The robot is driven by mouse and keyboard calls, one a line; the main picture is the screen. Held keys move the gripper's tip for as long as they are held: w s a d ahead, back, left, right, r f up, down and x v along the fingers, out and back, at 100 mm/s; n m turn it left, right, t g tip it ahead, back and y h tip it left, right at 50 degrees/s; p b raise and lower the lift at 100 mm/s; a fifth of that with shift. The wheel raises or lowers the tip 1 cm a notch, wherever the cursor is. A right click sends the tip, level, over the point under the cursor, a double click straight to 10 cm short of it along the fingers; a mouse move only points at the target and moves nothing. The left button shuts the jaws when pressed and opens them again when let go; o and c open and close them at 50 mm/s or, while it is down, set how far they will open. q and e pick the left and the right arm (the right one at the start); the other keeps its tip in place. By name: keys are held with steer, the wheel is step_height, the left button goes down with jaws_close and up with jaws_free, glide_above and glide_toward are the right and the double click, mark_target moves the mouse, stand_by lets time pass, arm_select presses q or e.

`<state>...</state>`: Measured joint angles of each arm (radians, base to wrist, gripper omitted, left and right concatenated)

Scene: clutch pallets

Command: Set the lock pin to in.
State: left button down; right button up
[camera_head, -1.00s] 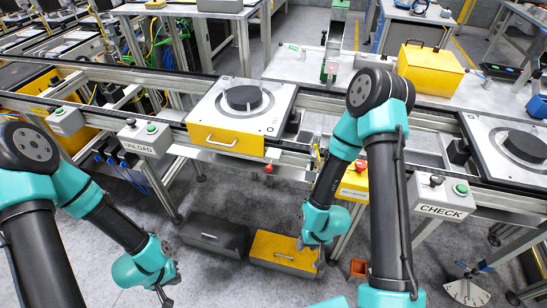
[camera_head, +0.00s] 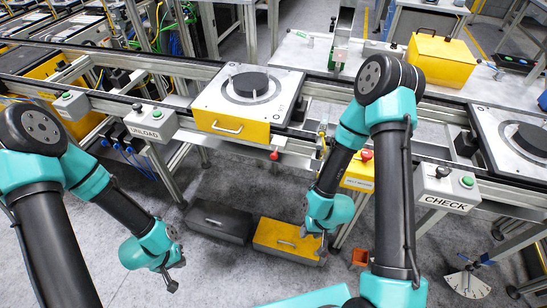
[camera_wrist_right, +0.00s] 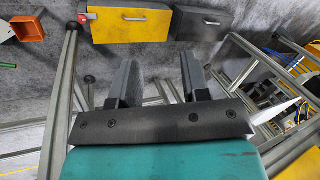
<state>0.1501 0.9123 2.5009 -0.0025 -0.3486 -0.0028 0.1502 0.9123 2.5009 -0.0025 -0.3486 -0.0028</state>
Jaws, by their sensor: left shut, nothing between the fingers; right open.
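A small red knob (camera_head: 274,155) shows at the front of the conveyor, just below the right part of the yellow-fronted pallet (camera_head: 228,124). It may be the lock pin; whether it is in or out cannot be told. A red piece (camera_wrist_right: 86,16) also shows at upper left in the right wrist view, but I cannot tell what it is. My right gripper (camera_head: 314,240) hangs below the conveyor, apart from the knob; its fingers (camera_wrist_right: 160,80) are spread and empty in the right wrist view. My left gripper (camera_head: 173,286) is shut and empty, low over the floor at left.
A dark bin (camera_head: 220,221) and a yellow bin (camera_head: 270,240) stand below the conveyor, the yellow one behind my right gripper. The UNLOAD box (camera_head: 150,124), a yellow box with a red button (camera_head: 366,155) and the CHECK box (camera_head: 447,190) line the conveyor front.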

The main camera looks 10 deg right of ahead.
steer(key=shift+o, duration=0.3)
steer(key=shift+o, duration=0.6)
steer(key=shift+w, duration=0.15)
steer(key=w+a+r+m+t+h, duration=0.3)
steer(key=w+a+r+t+h, duration=0.25)
steer(key=w+a+t, duration=0.35)
steer(key=s+a+r+t+h, duration=0.2)
steer(key=a+r+t+h, duration=0.1)
steer(key=r, duration=0.4)
steer(key=s+a+r+m+t+h, duration=0.1)
steer(key=s+a+r+t+h, duration=0.1)
steer(key=a+r+h, duration=0.2)
step_height(320, 180, up, 3)
steer(key=shift+s+a+f+t, duration=0.15)
steer(key=shift+a+t, duration=0.25)
steer(key=shift+a, duration=0.25)
